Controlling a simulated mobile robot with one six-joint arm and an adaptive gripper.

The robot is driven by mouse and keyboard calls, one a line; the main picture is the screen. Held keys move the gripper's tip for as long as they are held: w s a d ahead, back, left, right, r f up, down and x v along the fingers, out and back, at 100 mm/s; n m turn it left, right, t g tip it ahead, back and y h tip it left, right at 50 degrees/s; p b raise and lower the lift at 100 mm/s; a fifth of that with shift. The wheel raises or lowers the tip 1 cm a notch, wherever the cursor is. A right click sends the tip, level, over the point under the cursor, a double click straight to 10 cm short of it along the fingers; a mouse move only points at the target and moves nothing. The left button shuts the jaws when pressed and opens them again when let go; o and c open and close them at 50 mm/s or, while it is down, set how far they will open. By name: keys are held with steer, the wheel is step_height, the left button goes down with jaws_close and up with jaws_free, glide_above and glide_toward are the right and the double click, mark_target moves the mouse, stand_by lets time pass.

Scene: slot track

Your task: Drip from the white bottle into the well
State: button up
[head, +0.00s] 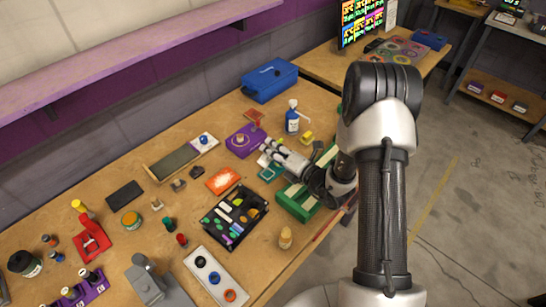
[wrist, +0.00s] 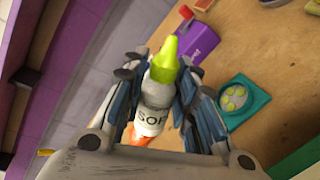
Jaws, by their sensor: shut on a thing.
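The white bottle (wrist: 153,100), with a yellow-green pointed tip and dark lettering starting "SOF", is between my gripper's fingers (wrist: 156,88) in the wrist view. My gripper is shut on it, and its tip points away from my palm. In the head view my gripper (head: 270,150) is over the bench, beside the purple block; the bottle is mostly hidden there. A teal square holder (wrist: 250,113) with a round pale dish (wrist: 233,97) containing several yellow-green spots lies right of the bottle in the wrist view. I cannot tell whether this dish is the well.
A green rack (head: 296,204) is beneath my wrist.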

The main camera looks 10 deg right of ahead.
steer(key=r+n, duration=0.1)
steer(key=d+r+n+b, duration=0.1)
steer(key=n, duration=0.1)
steer(key=w+r+n+t+b, duration=0.1)
steer(key=shift+d+r+h, duration=0.25)
steer(key=shift+r+h, duration=0.05)
steer(key=shift+r, duration=0.05)
steer(key=r+n+b, duration=0.1)
steer(key=n, duration=0.1)
steer(key=r+n+t+b, duration=0.1)
steer(key=r+n, duration=0.1)
steer(key=d+r+n+b, duration=0.1)
steer(key=b, duration=0.1)
steer(key=shift+w+r+n+t, duration=0.25)
steer(key=shift+w+n+t, duration=0.05)
steer(key=shift+w+n, duration=0.1)
steer(key=shift+d+r+n, duration=0.1)
steer(key=shift+r+n, duration=0.6)
steer(key=shift+r, duration=0.05)
